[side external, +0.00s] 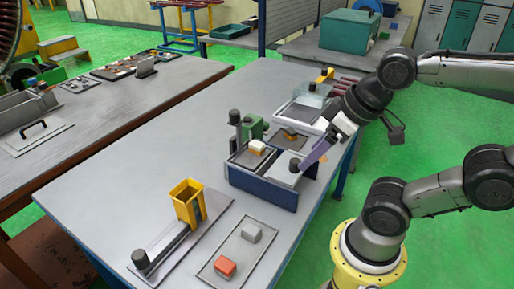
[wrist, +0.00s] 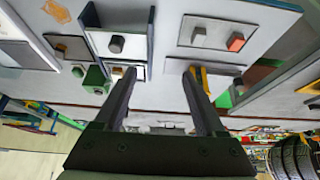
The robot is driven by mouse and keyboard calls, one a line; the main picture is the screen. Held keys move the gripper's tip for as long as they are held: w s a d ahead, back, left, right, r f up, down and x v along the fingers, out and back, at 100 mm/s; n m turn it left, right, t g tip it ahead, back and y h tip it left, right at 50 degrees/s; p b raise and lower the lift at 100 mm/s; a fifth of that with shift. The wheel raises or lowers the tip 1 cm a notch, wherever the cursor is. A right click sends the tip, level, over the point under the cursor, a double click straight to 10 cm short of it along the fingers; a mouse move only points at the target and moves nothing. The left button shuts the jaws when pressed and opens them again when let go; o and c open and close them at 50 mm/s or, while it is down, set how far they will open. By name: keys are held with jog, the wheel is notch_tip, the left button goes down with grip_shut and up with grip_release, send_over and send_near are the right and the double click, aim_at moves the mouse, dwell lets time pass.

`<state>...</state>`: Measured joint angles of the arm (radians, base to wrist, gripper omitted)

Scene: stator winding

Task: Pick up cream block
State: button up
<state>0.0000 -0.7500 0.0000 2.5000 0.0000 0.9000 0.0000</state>
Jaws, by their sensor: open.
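A cream block (side external: 258,144) sits in the left compartment of the dark blue two-part bin (side external: 262,190) in the side view, with something orange just under or beside it. In the wrist view a small pale and orange patch (wrist: 118,71) by the left fingertip may be this block; the finger partly hides it. My gripper (side external: 312,160) is over the right part of the bin in the side view, tilted down, to the right of the cream block and apart from it. In the wrist view my gripper (wrist: 160,72) has its fingers wide apart with nothing between them.
A flat tray (side external: 225,243) at the front holds a light grey block (side external: 251,232) and an orange-red block (side external: 225,266). A yellow upright holder (side external: 187,203) stands left of it. A dark-capped post (side external: 235,130) and a green fixture (side external: 254,128) stand behind the bin. The table's left side is clear.

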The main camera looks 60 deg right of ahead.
jog(key=w+d+r+n+g, duration=0.1)
jog(key=w+d+r+g, duration=0.1)
jog(key=w+r, duration=0.5)
jog(key=m+g, duration=0.1)
jog(key=g, duration=0.3)
send_over(257, 143)
jog(key=f, duration=1.3)
jog(key=shift+s+a+f, duration=0.15)
jog(key=shift+a+f, duration=0.05)
jog(key=shift+f, duration=0.1)
jog(key=shift+d+f, duration=0.1)
jog(key=shift+f, duration=2.85)
